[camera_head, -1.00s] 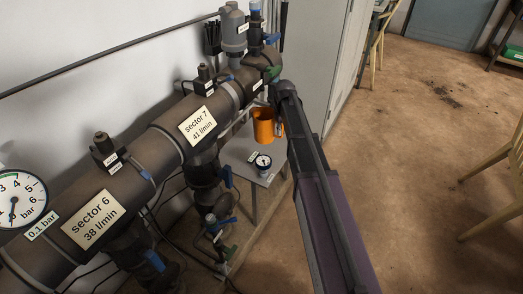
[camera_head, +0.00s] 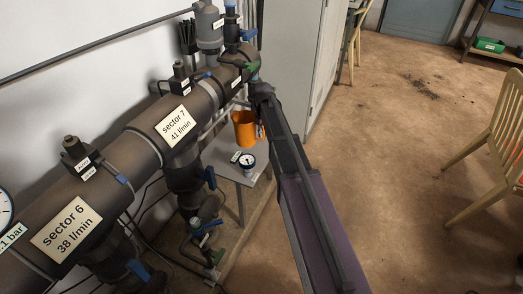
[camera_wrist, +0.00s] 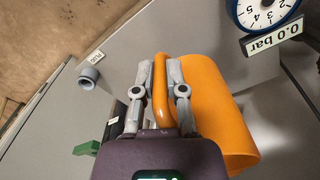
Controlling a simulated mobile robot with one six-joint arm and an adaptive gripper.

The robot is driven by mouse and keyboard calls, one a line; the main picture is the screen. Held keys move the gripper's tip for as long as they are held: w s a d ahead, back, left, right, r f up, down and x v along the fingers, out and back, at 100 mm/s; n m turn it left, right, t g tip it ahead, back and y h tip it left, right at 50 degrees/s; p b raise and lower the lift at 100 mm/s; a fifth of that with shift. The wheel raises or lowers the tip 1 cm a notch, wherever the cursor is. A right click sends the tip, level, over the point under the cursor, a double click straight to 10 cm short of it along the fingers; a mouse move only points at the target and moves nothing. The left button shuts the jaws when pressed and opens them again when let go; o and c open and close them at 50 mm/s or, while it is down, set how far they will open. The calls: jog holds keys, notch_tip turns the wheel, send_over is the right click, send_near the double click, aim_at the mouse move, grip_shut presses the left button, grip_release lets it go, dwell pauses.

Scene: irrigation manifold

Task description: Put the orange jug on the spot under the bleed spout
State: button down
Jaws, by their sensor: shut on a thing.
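The orange jug (camera_head: 244,130) is over or on the small grey side table (camera_head: 222,158), behind the round gauge; I cannot tell whether its base touches the tabletop. In the wrist view the jug (camera_wrist: 215,112) fills the right middle. My gripper (camera_wrist: 162,78) is shut on the jug's handle, one finger on each side. In the head view the fingers are mostly hidden by my arm. A short grey pipe end (camera_wrist: 90,78) with a small label shows left of the fingers; I cannot tell whether it is the bleed spout. The spot under the spout is not discernible.
A pressure gauge (camera_head: 247,161) stands on the table's near side, close to the jug; it reads 0.0 bar in the wrist view (camera_wrist: 268,14). The large manifold pipe (camera_head: 140,150) with valves runs along the left. A grey cabinet (camera_head: 295,65) stands behind. Open floor lies right.

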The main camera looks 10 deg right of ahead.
jog(key=shift+f+b, duration=1.25)
jog(key=shift+f, duration=0.35)
jog(key=shift+f+b, duration=1.9)
jog(key=c, duration=0.7)
grip_release()
jog(key=shift+r, duration=0.2)
notch_tip(320, 180, up, 12)
jog(key=p, duration=1.2)
jog(key=shift+f, duration=0.15)
